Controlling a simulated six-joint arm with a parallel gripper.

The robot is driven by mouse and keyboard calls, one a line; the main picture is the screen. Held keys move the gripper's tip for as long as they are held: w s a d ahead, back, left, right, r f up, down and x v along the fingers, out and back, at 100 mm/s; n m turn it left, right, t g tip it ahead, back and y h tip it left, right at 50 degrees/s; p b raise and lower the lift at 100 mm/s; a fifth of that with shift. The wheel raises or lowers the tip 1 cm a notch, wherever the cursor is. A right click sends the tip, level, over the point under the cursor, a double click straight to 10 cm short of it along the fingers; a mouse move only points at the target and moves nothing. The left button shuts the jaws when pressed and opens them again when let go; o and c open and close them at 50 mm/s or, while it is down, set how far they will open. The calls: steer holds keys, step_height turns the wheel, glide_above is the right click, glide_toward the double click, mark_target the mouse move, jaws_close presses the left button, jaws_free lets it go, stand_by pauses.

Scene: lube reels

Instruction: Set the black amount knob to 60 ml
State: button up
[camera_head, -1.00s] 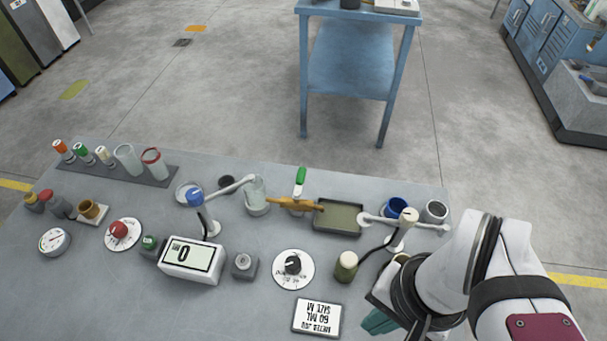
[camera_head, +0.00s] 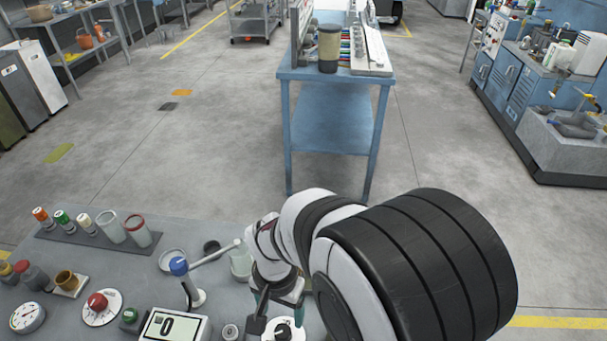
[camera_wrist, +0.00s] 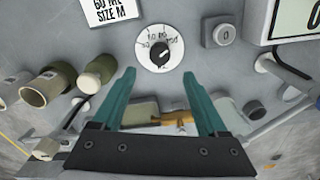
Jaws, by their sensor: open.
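The black amount knob (camera_head: 283,333) sits on a round white dial at the bottom edge of the head view, partly cut off and close to my gripper. In the wrist view the knob (camera_wrist: 160,55) shows whole on its white dial (camera_wrist: 146,38), with a pale pointer mark and printed numbers too small to read surely. My gripper (camera_wrist: 158,72) has two teal fingers, open and empty, with the knob between and just beyond the tips in the picture. The display (camera_head: 174,326) shows 0.
A grey button box (camera_wrist: 222,32) stands beside the dial. Olive and cream cylinders (camera_wrist: 47,87) stand on the other side in the wrist view. A red knob (camera_head: 97,301), a gauge (camera_head: 27,317) and a rack (camera_head: 95,245) of tubes stand at the left of the bench.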

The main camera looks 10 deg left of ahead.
mark_target(283, 329)
step_height(283, 329, down, 8)
steer(key=shift+f, duration=0.25)
jaws_close()
stand_by(0.3)
